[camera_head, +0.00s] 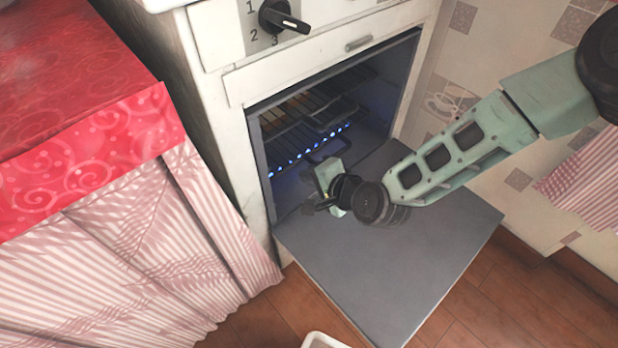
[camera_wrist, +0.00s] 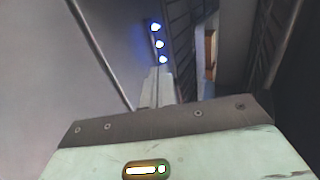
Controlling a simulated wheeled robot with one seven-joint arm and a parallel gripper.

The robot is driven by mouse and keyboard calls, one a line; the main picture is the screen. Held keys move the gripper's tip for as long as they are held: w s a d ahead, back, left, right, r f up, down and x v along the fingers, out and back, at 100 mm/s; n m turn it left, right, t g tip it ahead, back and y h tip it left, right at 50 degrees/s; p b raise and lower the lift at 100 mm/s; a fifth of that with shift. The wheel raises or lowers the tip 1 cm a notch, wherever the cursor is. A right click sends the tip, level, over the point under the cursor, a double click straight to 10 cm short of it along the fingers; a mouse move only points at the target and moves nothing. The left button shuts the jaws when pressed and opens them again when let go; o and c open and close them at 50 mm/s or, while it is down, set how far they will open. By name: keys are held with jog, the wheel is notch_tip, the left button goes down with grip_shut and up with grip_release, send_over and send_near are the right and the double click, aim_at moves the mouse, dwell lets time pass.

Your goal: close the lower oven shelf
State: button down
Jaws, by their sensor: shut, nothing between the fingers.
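The oven (camera_head: 232,100) stands open, with its grey door (camera_head: 400,265) folded down flat in the head view. Wire racks show inside the dark cavity, one above another. The lower oven shelf (camera_head: 318,148) appears to be the rack near the row of blue lights; how far it is out is hard to tell. My gripper (camera_head: 322,178) is at the oven mouth, low and just above the inner end of the door. In the wrist view its fingers (camera_wrist: 157,82) are together and empty, pointing toward blue lights and dark rack bars. Contact with the shelf cannot be told.
A counter with a red oilcloth (camera_head: 85,110) and striped curtain (camera_head: 120,260) stands left of the oven. A black knob (camera_head: 283,17) sits above the oven. The tiled wall (camera_head: 500,60) is at the right. A white-rimmed item (camera_head: 322,340) is on the wooden floor.

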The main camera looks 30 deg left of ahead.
jog(key=shift+s+d+r, duration=0.25)
jog(key=shift+d+r, duration=0.1)
jog(key=shift+d, duration=0.25)
jog(key=p+v, duration=0.3)
jog(key=v, duration=0.6)
jog(key=shift+p, duration=0.35)
jog(key=s+d+r+n+g+h, duration=0.1)
jog(key=s+d+r+n+h, duration=0.3)
jog(key=d+r, duration=0.4)
jog(key=s+d+r+n+g+h, duration=0.2)
jog(key=s+d+r+n+h, duration=0.15)
jog(key=d+r, duration=0.45)
jog(key=s+d+r+n+g+h, duration=0.1)
jog(key=s+d+r+n+h, duration=0.3)
jog(key=d, duration=0.6)
notch_tip(320, 180, up, 34)
jog(key=p, duration=3.4)
jog(key=shift+s+r+y, duration=0.15)
jog(key=shift+s+y, duration=0.3)
jog(key=shift+n, duration=0.25)
